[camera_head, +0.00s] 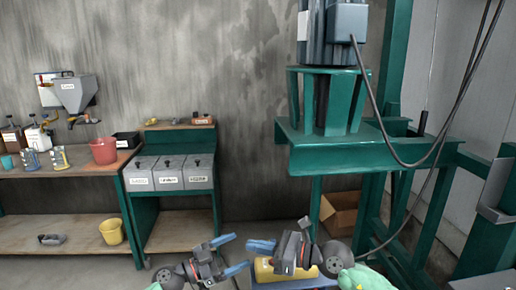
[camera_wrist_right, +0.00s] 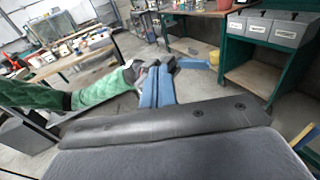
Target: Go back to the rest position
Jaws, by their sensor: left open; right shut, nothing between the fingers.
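My left gripper (camera_head: 234,254) is low in the middle of the head view, its blue fingers spread apart with nothing between them. My right gripper (camera_head: 256,246) is just to its right, its blue fingers together and empty, pointing left.
A wooden workbench (camera_head: 75,172) with bottles, mugs and a red bucket (camera_head: 104,151) stands at the left. Beside it is a green stand with grey labelled bins (camera_head: 169,174). A large green machine frame (camera_head: 340,150) with hanging cables is at the right. A cardboard box (camera_head: 340,212) sits behind it.

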